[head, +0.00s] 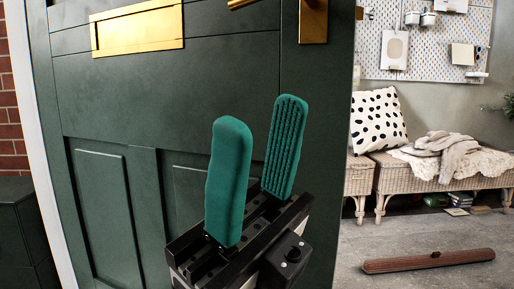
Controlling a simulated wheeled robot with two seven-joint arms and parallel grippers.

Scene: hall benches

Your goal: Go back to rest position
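My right gripper (262,150) rises from the bottom middle of the head view. Its two green fingers stand apart with nothing between them. It is in front of a dark green door (110,120), which stands ajar with the hall visible past its right edge. I cannot tell how far the fingers are from the door. A brass door handle (240,4) is cut off at the top edge, above the fingers and apart from them. My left gripper is not in view.
A brass letter plate (137,28) is on the door. Wicker benches (440,182) with a spotted cushion (377,122) and blankets stand along the back wall under a pegboard (425,45). A long brown bar (430,260) lies on the grey floor. Floor around it is clear.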

